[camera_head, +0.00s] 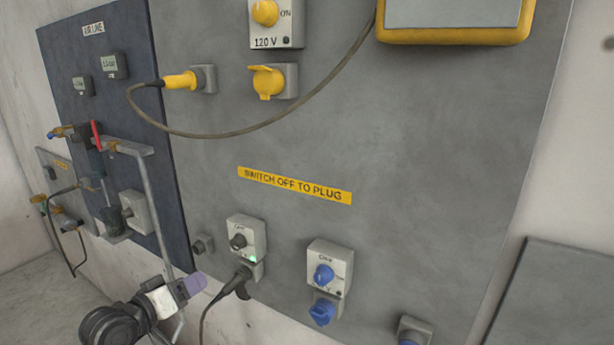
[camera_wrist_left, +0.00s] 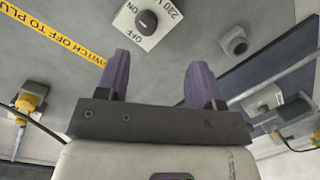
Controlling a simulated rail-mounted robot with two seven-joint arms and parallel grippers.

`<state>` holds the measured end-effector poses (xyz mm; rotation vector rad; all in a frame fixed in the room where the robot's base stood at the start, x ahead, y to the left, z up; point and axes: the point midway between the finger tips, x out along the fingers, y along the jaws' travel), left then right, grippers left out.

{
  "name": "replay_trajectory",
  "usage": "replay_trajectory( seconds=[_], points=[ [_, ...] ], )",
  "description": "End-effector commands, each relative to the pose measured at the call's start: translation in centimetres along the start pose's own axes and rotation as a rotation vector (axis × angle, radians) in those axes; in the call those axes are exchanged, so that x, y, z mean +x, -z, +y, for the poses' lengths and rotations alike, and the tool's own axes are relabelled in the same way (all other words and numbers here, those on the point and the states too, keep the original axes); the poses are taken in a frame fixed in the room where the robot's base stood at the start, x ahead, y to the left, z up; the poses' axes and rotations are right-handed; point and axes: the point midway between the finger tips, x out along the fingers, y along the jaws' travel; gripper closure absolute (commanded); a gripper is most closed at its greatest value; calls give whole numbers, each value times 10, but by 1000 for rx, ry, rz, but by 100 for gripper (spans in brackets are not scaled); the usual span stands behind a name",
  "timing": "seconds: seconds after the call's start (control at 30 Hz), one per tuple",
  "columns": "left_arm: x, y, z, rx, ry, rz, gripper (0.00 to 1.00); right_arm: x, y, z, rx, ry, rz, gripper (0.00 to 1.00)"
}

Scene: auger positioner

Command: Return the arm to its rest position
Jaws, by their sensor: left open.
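My left gripper (camera_head: 190,285) is at the lower left of the head view, in front of the wall panel, below and left of the grey-knob switch box (camera_head: 246,236). In the left wrist view its two purple fingers (camera_wrist_left: 158,80) stand apart with nothing between them. Past the fingertips is a switch box (camera_wrist_left: 148,22) with a dark knob and OFF, ON and 230 V markings. The fingers appear clear of it. My right gripper is in neither view.
A black plug (camera_head: 238,282) with a hanging cable sits under the grey-knob box, close to my gripper. A blue-knob box (camera_head: 328,268) stands to its right. A metal pipe (camera_head: 150,205) and dark air panel (camera_head: 120,110) are left. The panel's middle is mostly clear.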

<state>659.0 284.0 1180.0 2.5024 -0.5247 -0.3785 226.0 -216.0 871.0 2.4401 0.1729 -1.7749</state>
Motion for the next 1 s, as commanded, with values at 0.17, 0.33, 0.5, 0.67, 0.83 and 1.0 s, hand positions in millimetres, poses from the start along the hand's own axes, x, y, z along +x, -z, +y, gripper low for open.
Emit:
replay_trajectory(
  seconds=[0.17,0.33,0.5,0.67,0.83,1.0],
  points=[
    [-16,-12,-7,315,174,-123,39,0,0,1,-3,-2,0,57],
    [-42,-8,10,575,325,-166,39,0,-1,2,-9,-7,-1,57],
    [-72,-42,18,714,457,-223,39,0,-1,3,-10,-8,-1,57],
    [-100,-95,14,737,539,-297,39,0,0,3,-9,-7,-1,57],
    [-135,-165,9,697,586,-385,39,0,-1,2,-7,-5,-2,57],
    [-179,-252,6,614,583,-517,39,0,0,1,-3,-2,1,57]
  ],
)
